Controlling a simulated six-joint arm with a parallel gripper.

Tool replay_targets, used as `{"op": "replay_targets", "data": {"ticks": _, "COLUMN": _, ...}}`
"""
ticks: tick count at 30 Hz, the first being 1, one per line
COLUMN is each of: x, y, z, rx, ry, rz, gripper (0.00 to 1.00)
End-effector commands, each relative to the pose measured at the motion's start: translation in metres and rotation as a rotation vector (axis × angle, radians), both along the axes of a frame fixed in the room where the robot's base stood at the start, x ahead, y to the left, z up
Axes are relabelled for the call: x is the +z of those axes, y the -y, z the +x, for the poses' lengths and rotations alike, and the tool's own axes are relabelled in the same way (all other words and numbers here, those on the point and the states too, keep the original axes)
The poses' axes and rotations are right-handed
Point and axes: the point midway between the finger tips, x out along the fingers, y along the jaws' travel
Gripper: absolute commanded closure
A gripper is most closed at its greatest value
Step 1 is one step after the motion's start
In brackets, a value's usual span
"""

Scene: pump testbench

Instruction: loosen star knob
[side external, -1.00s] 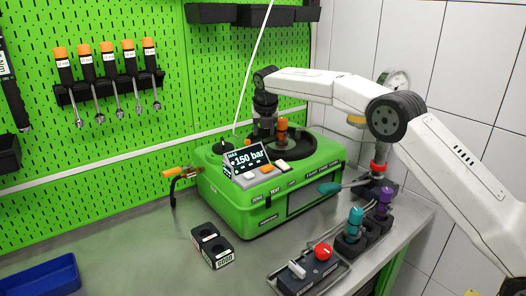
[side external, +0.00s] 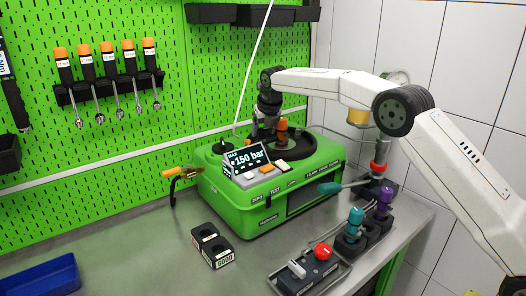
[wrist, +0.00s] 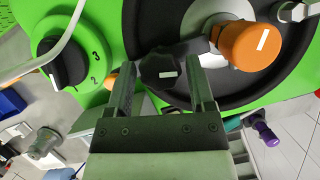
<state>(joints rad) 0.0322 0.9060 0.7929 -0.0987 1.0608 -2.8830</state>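The star knob (wrist: 163,70) is black with lobes and a small white mark. In the wrist view it sits at the left end of a dark stem by the orange-capped fitting (wrist: 250,45). My gripper (wrist: 160,66) points at it, with one finger on each side of the knob. The fingers stand apart; whether they touch the knob I cannot tell. In the side view my gripper (side external: 267,124) is over the back of the green pump testbench (side external: 265,205), and the knob is hard to make out there.
A black selector dial (wrist: 62,62) is left of my gripper in the wrist view. The 150 bar display (side external: 247,161) stands at the testbench's front. A tray with a red knob (side external: 322,251) and black socket blocks (side external: 212,246) are on the table.

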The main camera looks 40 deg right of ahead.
Motion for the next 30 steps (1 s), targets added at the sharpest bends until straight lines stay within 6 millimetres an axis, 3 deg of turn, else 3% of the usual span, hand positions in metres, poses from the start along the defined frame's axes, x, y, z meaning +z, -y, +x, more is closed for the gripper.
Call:
{"op": "replay_targets", "data": {"ticks": 17, "x": 0.008, "y": -0.001, "z": -0.003, "rx": 0.000, "ry": 0.001, "rz": 0.000, "gripper": 0.12}}
{"op": "replay_targets", "data": {"ticks": 30, "x": 0.057, "y": -0.006, "z": -0.022, "rx": 0.000, "ry": 0.002, "rz": -0.001, "gripper": 0.12}}
